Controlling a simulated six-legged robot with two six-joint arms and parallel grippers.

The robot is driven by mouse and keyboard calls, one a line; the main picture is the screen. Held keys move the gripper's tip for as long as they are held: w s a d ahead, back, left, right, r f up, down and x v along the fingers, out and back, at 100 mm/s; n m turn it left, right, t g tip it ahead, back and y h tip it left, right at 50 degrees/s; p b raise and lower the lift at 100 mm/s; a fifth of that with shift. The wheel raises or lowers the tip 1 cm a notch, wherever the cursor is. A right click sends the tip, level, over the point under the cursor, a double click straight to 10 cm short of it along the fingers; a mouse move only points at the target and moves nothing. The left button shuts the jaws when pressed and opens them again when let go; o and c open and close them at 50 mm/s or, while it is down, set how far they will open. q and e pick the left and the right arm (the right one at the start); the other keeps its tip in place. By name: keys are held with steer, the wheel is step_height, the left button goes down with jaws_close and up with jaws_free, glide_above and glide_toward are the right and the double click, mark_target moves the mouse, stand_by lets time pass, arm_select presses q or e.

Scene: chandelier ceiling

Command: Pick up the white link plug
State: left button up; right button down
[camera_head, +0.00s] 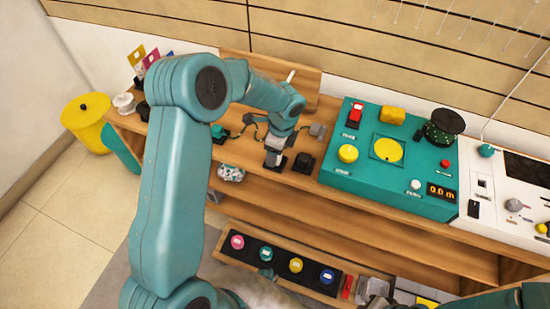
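I cannot single out the white link plug with certainty. My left gripper (275,158) points down at the front part of the wooden shelf top, at the end of my teal arm. A thin white piece (290,76) stands behind my wrist. My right gripper is out of view.
A teal control panel (340,175) with a yellow dial and knobs stands to the right, beside a white panel (485,215). A white round item (123,103) sits at the shelf's left end, near a yellow bin (88,112). A lower tray (225,250) holds several coloured buttons.

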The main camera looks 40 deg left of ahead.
arm_select(q)
steer(key=f, duration=0.2)
steer(key=shift+a+f, duration=0.2)
steer(key=shift+f, duration=0.15)
steer(key=c, duration=1)
steer(key=shift+r, duration=0.1)
steer(key=shift+c, duration=0.2)
